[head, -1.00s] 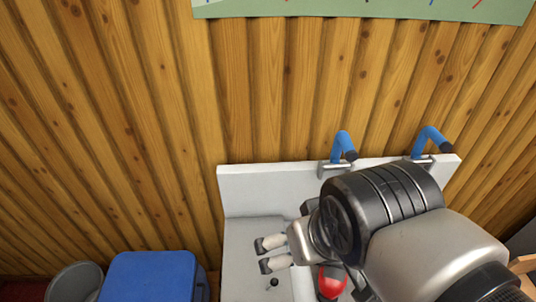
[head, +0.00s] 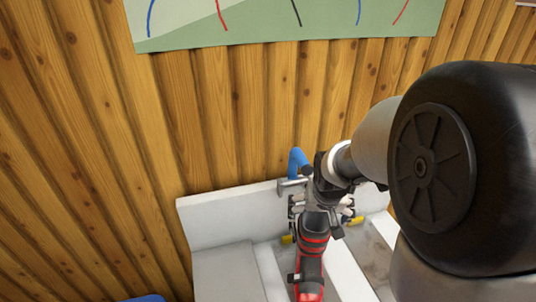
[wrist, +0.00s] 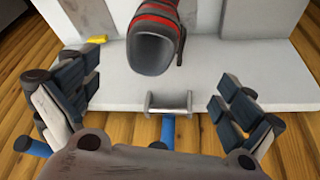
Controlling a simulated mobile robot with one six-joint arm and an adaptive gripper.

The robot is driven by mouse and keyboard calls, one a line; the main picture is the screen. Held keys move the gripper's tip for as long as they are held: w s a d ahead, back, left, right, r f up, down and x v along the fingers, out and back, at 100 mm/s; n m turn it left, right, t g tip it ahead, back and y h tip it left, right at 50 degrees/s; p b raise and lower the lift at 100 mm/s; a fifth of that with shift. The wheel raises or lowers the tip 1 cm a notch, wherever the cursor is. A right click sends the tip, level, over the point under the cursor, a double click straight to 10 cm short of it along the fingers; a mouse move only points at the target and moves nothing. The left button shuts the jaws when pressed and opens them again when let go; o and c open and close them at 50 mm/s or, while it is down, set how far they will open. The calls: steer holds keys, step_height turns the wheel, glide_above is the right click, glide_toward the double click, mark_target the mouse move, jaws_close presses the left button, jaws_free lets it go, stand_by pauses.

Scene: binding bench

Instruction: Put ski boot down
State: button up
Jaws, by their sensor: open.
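The ski boot (head: 312,260) is black with red bands and a red lower part. In the head view it stands on the white binding bench (head: 226,272), its open cuff toward the back panel. My gripper (head: 320,212) is over the cuff end, with fingers spread to either side. In the wrist view the boot's cuff (wrist: 153,52) lies beyond and between the fingertips. The fingers (wrist: 160,78) are wide apart with nothing between their pads. The boot's sole is hidden.
Yellow pieces (head: 352,220) lie on the bench near the boot. A wooden wall with a green poster (head: 280,22) stands behind.

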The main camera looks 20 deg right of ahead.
mark_target(312, 237)
steer(key=d+b+x, duration=0.1)
steer(key=b+x, duration=0.5)
steer(key=x, duration=1.2)
steer(key=shift+f, duration=0.35)
steer(key=shift+s+d, duration=0.1)
steer(key=shift+s, duration=0.05)
steer(key=shift+c, duration=0.4)
steer(key=c, duration=1.9)
